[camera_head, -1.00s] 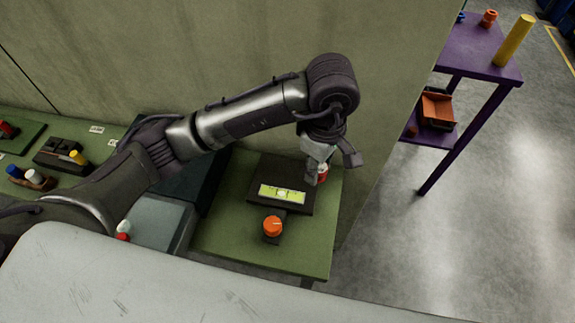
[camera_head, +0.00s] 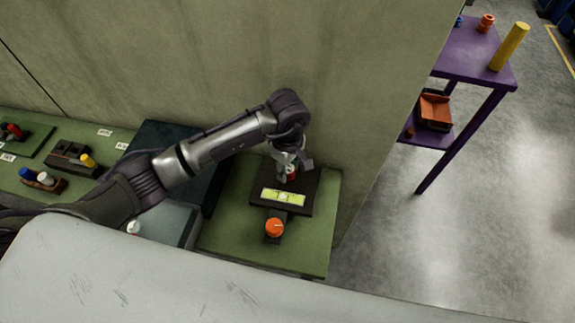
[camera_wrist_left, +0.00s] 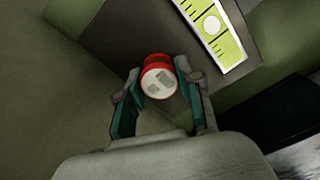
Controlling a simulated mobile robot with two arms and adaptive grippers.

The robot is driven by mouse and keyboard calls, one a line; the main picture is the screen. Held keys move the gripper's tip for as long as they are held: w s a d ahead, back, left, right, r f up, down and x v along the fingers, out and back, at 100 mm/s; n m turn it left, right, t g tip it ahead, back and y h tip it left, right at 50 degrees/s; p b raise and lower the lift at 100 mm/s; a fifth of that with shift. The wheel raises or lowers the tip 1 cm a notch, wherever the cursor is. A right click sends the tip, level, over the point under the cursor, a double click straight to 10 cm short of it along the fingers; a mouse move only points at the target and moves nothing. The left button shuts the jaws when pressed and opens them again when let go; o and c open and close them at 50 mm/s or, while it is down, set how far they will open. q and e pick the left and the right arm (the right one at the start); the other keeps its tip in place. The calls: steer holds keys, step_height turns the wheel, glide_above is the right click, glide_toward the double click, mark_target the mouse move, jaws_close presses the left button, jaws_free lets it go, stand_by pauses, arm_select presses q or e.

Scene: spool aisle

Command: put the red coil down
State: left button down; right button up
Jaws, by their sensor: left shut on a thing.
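The red coil (camera_head: 291,175), a small red spool with a white end face, is between the fingers of my left gripper (camera_head: 294,168). In the left wrist view the coil (camera_wrist_left: 160,78) sits at the fingertips of the shut gripper (camera_wrist_left: 159,88), a finger on each side. It is over the back part of a dark device plate (camera_head: 301,201) with a yellow-green panel (camera_head: 283,197). I cannot tell whether the coil touches the plate. My right gripper is not in view.
An orange knob (camera_head: 275,228) sits in front of the panel. The device stands on a green table (camera_head: 305,255), with free surface around its front. A wall (camera_head: 340,90) rises close behind. A purple shelf (camera_head: 462,70) stands at right. Several small items lie on the green bench at left.

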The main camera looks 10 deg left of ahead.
arm_select(q)
steer(key=shift+f, duration=0.2)
steer(key=c, duration=0.7)
jaws_free()
steer(key=shift+r, duration=0.1)
steer(key=shift+c, duration=0.2)
steer(key=shift+r, duration=0.4)
step_height(320, 180, up, 12)
steer(key=b, duration=0.3)
steer(key=shift+f, duration=0.25)
